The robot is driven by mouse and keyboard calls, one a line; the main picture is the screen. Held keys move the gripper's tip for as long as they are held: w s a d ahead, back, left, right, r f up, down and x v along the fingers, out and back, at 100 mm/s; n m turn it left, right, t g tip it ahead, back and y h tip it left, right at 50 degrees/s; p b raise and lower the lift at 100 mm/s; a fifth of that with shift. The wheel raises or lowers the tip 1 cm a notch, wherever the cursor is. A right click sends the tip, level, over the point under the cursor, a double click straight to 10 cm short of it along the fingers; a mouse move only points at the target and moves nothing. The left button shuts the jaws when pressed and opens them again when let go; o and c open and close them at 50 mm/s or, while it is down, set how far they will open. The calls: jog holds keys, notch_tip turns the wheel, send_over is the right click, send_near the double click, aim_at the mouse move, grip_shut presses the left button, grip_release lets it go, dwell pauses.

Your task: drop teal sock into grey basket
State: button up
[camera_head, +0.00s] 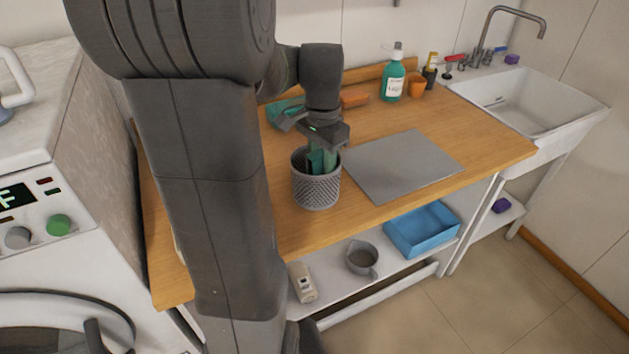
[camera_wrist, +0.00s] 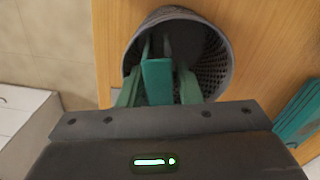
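The grey basket (camera_head: 316,191) is a round mesh bin standing upright on the wooden counter; its rim and inner wall also show in the wrist view (camera_wrist: 217,62). My gripper (camera_head: 322,160) points down into the basket's mouth, its green fingers inside the rim. The teal sock (camera_wrist: 157,82) is a flat strip between my two fingers and hangs down into the basket. In the wrist view a narrow dark gap shows beside the sock, near the right finger, so I cannot tell whether the fingers grip it. The sock's lower end is partly hidden.
A grey mat (camera_head: 402,166) lies right of the basket. Another teal item (camera_head: 284,111) lies behind my gripper. An orange block (camera_head: 354,100), a teal pump bottle (camera_head: 393,80) and an orange cup (camera_head: 417,87) stand along the back. A blue tray (camera_head: 421,247) is on the shelf below.

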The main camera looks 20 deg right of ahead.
jog(key=shift+o, duration=1.1)
notch_tip(320, 180, up, 14)
send_over(322, 151)
jog(key=shift+f+p, duration=0.1)
jog(key=shift+p, duration=0.25)
notch_tip(322, 151, down, 14)
jog(key=shift+s+a+f+b, duration=0.1)
jog(key=shift+b, duration=0.2)
notch_tip(322, 151, up, 3)
jog(key=shift+f+p, duration=0.1)
jog(key=shift+p, duration=0.95)
jog(key=shift+r+p, duration=0.55)
jog(key=shift+r, duration=0.15)
